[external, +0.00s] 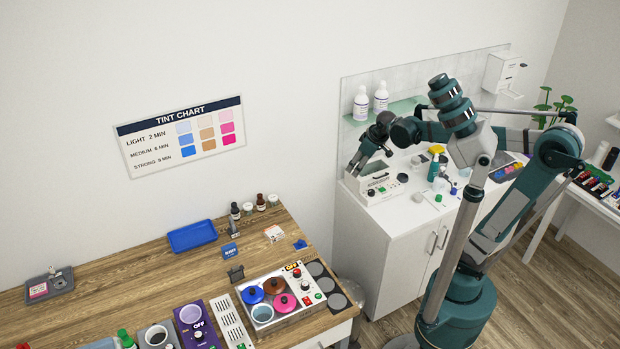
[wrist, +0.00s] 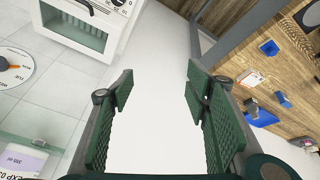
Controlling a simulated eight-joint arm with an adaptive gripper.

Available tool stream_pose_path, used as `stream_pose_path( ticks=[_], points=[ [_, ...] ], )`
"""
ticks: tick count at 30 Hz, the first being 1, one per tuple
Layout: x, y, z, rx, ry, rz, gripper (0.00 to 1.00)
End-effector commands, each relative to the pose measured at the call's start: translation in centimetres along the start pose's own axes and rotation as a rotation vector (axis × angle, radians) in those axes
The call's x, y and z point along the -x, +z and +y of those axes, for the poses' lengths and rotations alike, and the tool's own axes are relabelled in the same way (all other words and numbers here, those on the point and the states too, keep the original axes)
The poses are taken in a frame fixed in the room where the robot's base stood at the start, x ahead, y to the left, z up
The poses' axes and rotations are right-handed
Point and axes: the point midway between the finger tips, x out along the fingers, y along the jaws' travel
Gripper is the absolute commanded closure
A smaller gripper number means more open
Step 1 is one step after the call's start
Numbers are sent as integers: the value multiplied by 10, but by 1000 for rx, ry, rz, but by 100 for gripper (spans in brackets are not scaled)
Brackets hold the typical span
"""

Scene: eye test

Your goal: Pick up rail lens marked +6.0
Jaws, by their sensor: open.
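My gripper (external: 368,162) is at the left end of the white cabinet in the external view, above or beside a small white device. In the wrist view my gripper (wrist: 160,82) has its two green-padded fingers wide apart, with nothing between them. Only a plain pale surface shows behind the gap. I cannot make out a rail lens marked +6.0 in either view; small markings are too tiny to read, and my arm covers part of the cabinet top.
The white cabinet (external: 390,235) carries bottles and small items. The small white device (external: 378,188) stands at its left end. A white box with a greenish window (wrist: 75,30) is close in the wrist view. The wooden bench (external: 130,265) holds a blue tray (external: 192,236) and coloured pots.

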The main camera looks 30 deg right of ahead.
Motion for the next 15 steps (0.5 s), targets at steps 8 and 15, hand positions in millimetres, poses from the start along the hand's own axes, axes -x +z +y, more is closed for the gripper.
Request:
stream_pose_path(
  ticks=[8,15],
  points=[
    [-12,-61,-23,116,-35,-36,52],
    [-27,-107,-48,216,-65,-67,52]
  ],
)
